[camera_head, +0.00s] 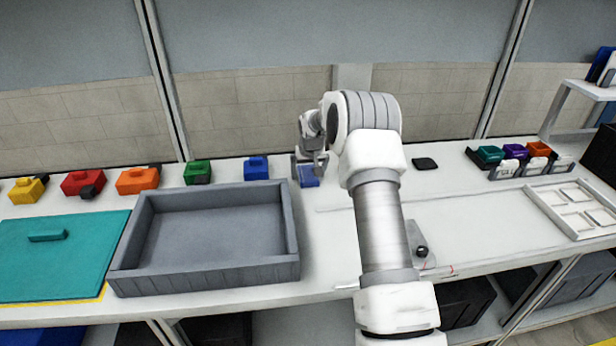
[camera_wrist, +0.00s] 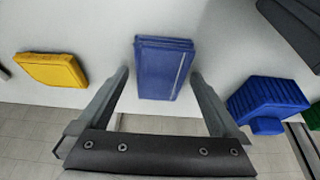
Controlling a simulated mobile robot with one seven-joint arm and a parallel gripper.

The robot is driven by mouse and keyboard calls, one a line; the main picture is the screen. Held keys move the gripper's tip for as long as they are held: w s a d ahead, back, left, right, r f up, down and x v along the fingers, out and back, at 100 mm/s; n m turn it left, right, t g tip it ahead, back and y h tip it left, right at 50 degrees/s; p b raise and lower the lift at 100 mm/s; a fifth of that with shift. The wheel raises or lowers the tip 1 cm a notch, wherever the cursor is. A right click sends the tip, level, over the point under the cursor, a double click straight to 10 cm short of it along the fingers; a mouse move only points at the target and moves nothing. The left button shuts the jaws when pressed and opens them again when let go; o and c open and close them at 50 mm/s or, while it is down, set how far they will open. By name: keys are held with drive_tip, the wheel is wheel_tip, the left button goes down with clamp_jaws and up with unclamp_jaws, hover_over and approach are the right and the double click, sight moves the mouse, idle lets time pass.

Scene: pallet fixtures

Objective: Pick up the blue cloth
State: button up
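The blue cloth (camera_head: 309,181) is a small folded stack of dark blue fabric. It lies on the white worktop in front of the back wall. In the wrist view, the cloth (camera_wrist: 160,55) is upper centre, between the two fingertips and partly beyond them. My gripper (camera_head: 309,167) is at the cloth, with its fingers pointing down. In the wrist view, my gripper (camera_wrist: 159,74) is open, with a gap between each finger and the cloth. The exact height of the fingertips above the worktop is hard to tell.
A blue block (camera_head: 256,168) stands left of the cloth; green, orange, red and yellow blocks continue that row. A large grey tray (camera_head: 288,228) is in front. A yellow block (camera_wrist: 50,70) shows on the wrist view's left.

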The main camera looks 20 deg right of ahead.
sight(309, 174)
drive_tip(key=c, duration=1.3)
drive_tip(key=shift+r+p, duration=0.4)
wheel_tip(309, 174, up, 4)
drive_tip(key=shift+d+r, duration=0.1)
drive_tip(key=shift+d, duration=0.05)
drive_tip(key=d+r, duration=0.2)
drive_tip(key=d, duration=0.1)
drive_tip(key=w+d+r, duration=0.1)
drive_tip(key=d+r, duration=0.1)
drive_tip(key=d, duration=0.2)
drive_tip(key=d+r+p, duration=0.1)
drive_tip(key=d+r, duration=0.1)
drive_tip(key=d, duration=0.2)
drive_tip(key=shift+w+d+r, duration=0.1)
drive_tip(key=shift+w+r, duration=0.15)
drive_tip(key=shift+w, duration=0.15)
